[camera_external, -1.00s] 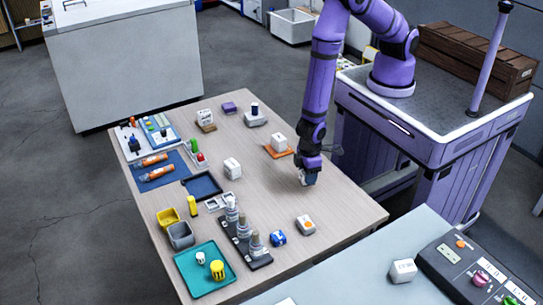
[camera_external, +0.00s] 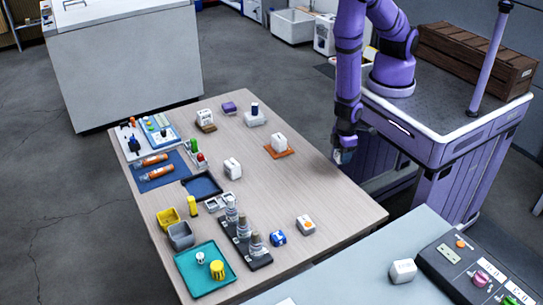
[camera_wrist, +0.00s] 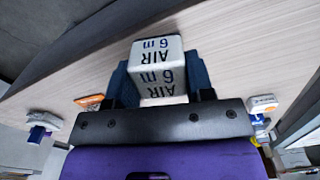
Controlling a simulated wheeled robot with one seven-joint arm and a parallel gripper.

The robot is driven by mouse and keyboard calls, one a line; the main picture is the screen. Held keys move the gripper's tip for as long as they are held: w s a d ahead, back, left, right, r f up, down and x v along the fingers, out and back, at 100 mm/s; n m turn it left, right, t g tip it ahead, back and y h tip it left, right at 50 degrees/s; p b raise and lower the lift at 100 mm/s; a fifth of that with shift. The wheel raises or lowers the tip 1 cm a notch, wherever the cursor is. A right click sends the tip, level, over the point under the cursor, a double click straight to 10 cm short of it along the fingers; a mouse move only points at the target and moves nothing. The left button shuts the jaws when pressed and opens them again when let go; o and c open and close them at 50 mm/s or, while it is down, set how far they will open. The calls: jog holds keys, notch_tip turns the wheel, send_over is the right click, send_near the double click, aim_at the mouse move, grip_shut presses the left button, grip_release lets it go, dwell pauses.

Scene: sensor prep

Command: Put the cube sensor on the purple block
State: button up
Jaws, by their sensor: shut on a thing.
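My gripper (camera_external: 342,158) hangs over the right edge of the wooden table, close to my base. In the wrist view my gripper (camera_wrist: 158,85) is shut on a white cube sensor (camera_wrist: 158,55) marked "AIR 6 m" in blue, with a dark finger on each side. In the external view the held cube is mostly hidden by the fingers. The small purple block (camera_external: 229,107) lies near the table's far edge, well to the left of my gripper, with its top bare. I cannot make it out in the wrist view.
A white block on an orange base (camera_external: 280,154) and a pale block with a dark knob (camera_external: 255,119) stand between gripper and purple block. A white block on a brown base (camera_external: 207,126) is beside the purple block.

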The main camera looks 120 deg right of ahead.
notch_tip(320, 180, up, 8)
jog(key=shift+w+f, duration=0.1)
jog(key=shift+d+r, duration=0.15)
jog(key=shift+r, duration=0.2)
jog(key=w+d+m, duration=0.4)
jog(key=w+d, duration=0.1)
jog(key=d, duration=0.7)
jog(key=w+d+m, duration=0.4)
jog(key=w+d, duration=0.1)
jog(key=d, duration=0.8)
jog(key=s+d+m, duration=0.4)
jog(key=d, duration=0.8)
jog(key=s+d+m, duration=0.3)
jog(key=d, duration=0.9)
send_over(229, 105)
jog(key=f, duration=0.6)
jog(key=shift+w+f, duration=0.2)
jog(key=shift+f, duration=0.15)
jog(key=shift+s+f, duration=0.1)
jog(key=shift+f, duration=1.65)
